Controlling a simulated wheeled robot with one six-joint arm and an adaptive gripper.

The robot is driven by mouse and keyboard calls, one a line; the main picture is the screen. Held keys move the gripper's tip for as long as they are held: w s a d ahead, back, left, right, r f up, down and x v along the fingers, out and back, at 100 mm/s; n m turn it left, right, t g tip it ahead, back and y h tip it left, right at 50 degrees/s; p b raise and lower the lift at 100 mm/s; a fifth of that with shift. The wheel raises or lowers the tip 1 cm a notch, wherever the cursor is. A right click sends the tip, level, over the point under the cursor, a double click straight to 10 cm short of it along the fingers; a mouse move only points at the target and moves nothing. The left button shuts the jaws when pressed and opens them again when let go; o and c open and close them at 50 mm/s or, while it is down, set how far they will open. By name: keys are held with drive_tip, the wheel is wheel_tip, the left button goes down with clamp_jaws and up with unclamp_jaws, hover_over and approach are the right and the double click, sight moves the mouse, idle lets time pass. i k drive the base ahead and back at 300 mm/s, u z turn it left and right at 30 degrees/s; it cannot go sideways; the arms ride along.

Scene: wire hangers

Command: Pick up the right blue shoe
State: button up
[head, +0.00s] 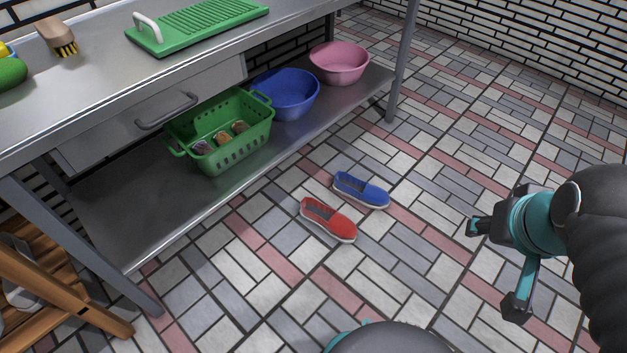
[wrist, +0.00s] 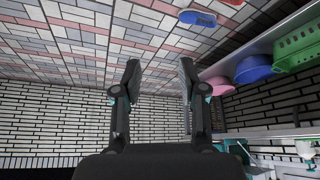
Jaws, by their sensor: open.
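A blue shoe (head: 361,190) lies on the tiled floor in front of the metal table's lower shelf. A red shoe (head: 328,220) lies beside it, nearer to me and a little to the left. In the wrist view the blue shoe (wrist: 198,18) is at the top edge, and only a bit of the red shoe (wrist: 232,3) shows. My gripper (head: 494,266) is open and empty, above the floor to the right of both shoes. Its two fingers are spread apart in the wrist view (wrist: 160,75).
The metal table (head: 90,110) stands at the left; its lower shelf (head: 150,225) holds a green basket (head: 235,155), a blue basin (head: 287,95) and a pink basin (head: 340,62). A wooden stool (head: 60,285) stands lower left. Floor between the shoes and my gripper is clear.

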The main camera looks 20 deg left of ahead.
sight(374, 197)
drive_tip(key=u, duration=0.8)
drive_tip(key=i, duration=0.85)
drive_tip(key=u, duration=0.65)
